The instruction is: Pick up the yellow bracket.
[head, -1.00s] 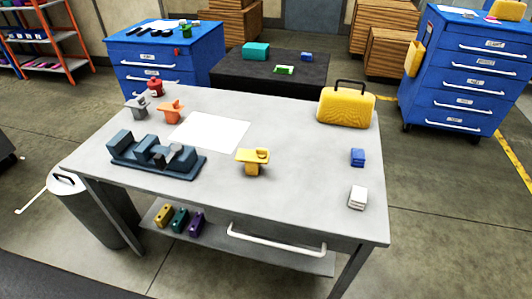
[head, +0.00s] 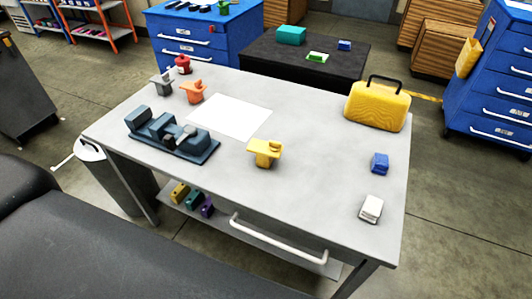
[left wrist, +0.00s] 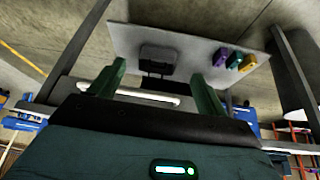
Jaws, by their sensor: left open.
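The yellow bracket (head: 265,152) stands upright on the grey worktable (head: 320,190), right of the white sheet, in the head view. It has a flat top plate with a raised round part on a short block. Nothing holds it. My left gripper (left wrist: 158,77) shows only in the left wrist view, its two green fingers wide apart and empty. Beyond them are the table's white handle bar and lower shelf; the bracket is not visible there. My right gripper is in neither view.
A dark blue fixture (head: 172,137), a grey bracket (head: 162,84) and an orange bracket (head: 193,91) stand on the left of the table. A yellow case (head: 377,108), a blue block (head: 380,163) and a white block (head: 371,209) are on the right. The surface around the yellow bracket is clear.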

